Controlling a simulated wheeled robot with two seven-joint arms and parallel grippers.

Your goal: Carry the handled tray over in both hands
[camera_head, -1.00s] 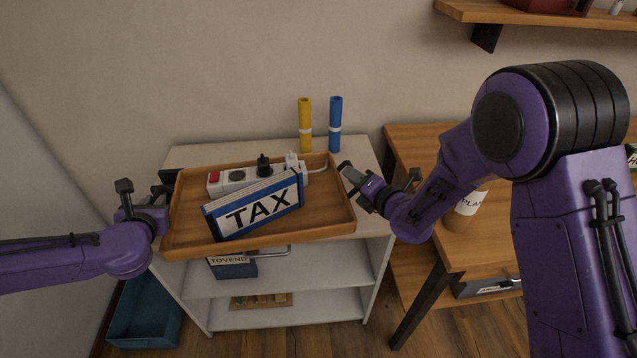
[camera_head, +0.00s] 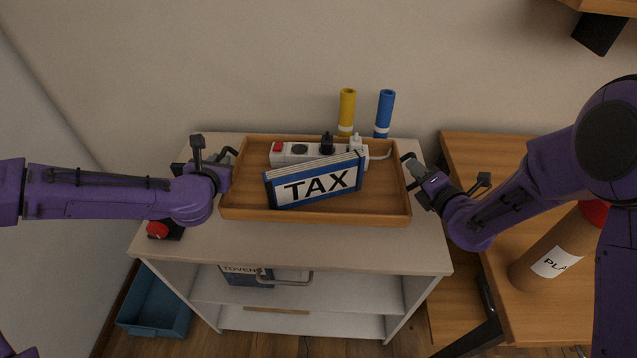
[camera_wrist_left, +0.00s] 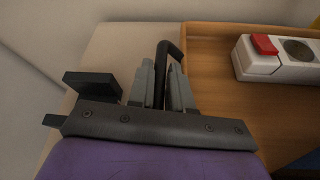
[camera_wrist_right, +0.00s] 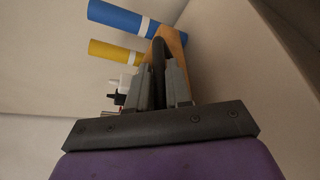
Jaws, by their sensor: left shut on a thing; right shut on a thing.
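The wooden handled tray (camera_head: 317,217) is over the top of the white shelf unit in the head view; I cannot tell whether it touches the top. It holds a blue and white TAX binder (camera_head: 316,182) and a white power strip (camera_head: 300,152) with plugs. My left gripper (camera_head: 227,163) is shut on the tray's black left handle, which shows between the fingers in the left wrist view (camera_wrist_left: 168,60). My right gripper (camera_head: 414,172) is shut on the right handle, seen between the fingers in the right wrist view (camera_wrist_right: 158,70).
A yellow tube (camera_head: 346,112) and a blue tube (camera_head: 384,113) stand behind the tray on the white shelf unit (camera_head: 290,252). A red button on a black base (camera_head: 160,230) sits at its left front.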

